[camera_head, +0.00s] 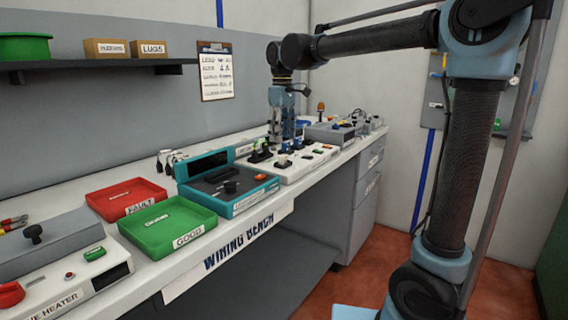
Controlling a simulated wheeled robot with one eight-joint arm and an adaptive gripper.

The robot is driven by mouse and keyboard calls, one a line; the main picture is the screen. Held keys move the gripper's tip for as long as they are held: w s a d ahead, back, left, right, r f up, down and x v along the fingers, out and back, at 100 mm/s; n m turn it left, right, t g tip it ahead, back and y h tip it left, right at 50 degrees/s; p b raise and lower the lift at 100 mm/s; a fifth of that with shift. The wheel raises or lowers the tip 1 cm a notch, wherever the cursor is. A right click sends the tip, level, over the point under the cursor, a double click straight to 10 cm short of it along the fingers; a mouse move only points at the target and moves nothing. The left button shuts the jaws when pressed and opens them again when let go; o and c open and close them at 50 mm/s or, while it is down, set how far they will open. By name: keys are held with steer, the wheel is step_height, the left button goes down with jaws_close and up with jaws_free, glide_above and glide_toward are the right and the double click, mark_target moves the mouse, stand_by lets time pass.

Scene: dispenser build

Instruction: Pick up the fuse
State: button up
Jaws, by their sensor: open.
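My gripper (284,138) points straight down over a white fixture (294,170) on the far half of the bench. Its fingers are open, and its tips are close to small black and white parts on that fixture. I see nothing between the fingers, but the view is small and distant. I cannot pick out which small part is the fuse. It may be hidden by the gripper or too small to tell.
The white bench (150,272) holds a red FAULT tray (128,214), a green GOOD tray (128,233) and a teal tester (252,203). A grey device (328,133) stands beyond the fixture. A shelf (100,64) hangs on the wall. The floor at right is clear.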

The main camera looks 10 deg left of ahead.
mark_target(283, 155)
steer(key=shift+s+d+f, duration=0.1)
steer(key=shift+f, duration=3.35)
steer(key=c, duration=1)
